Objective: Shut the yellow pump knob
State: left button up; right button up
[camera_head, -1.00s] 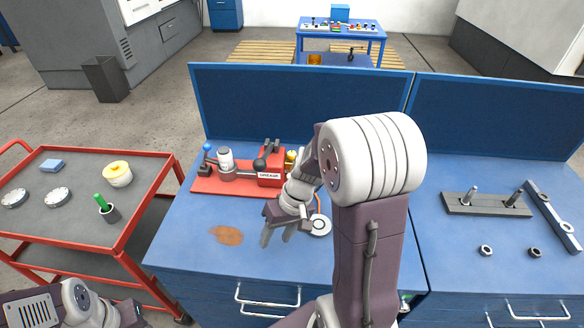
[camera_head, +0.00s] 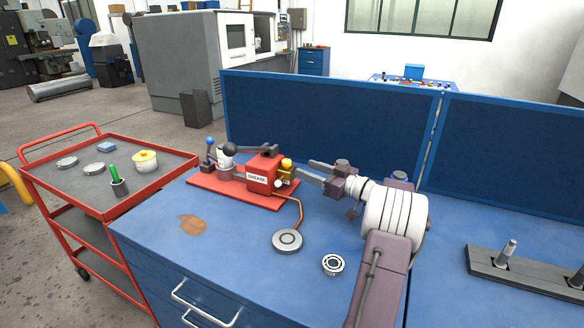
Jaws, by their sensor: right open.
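The red grease pump (camera_head: 262,172), labelled GREASE, stands on a red base plate on the blue workbench. Its yellow knob (camera_head: 287,164) sits at the right end of the pump, above a small light fitting. My right gripper (camera_head: 304,171) is just right of the yellow knob, its open fingers pointing left toward it. I cannot tell from this view whether a fingertip touches the knob. Nothing shows between the fingers. My left gripper is out of view.
A grey disc (camera_head: 287,241) on an orange hose and a bearing ring (camera_head: 333,264) lie in front of the pump. A blue back panel (camera_head: 330,130) rises behind. A red cart (camera_head: 60,205) stands left; a grey fixture (camera_head: 525,271) is at right.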

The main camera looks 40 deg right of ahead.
aim_at(288, 164)
jog(key=x, duration=0.6)
jog(key=shift+w+a+p, duration=0.1)
jog(key=shift+p, duration=0.25)
grip_shut()
jog(key=m+h+b, duration=0.1)
jog(key=b, duration=0.4)
jog(key=f+h+b, duration=0.1)
jog(key=b, duration=0.4)
jog(key=shift+a+f+m+t+h+b, duration=0.3)
jog(key=shift+m+b, duration=0.1)
jog(key=m+h+b, duration=0.1)
jog(key=b, duration=0.2)
jog(key=m+h+b, duration=0.1)
jog(key=h+b, duration=0.1)
jog(key=b, duration=0.2)
jog(key=r+m+h+b, duration=0.1)
jog(key=h+b, duration=0.1)
jog(key=b, duration=0.1)
jog(key=shift+a+b, duration=0.4)
jog(key=shift+r+m+h+b, duration=0.25)
jog(key=shift+m+h+b, duration=0.4)
jog(key=shift+h, duration=0.25)
grip_release()
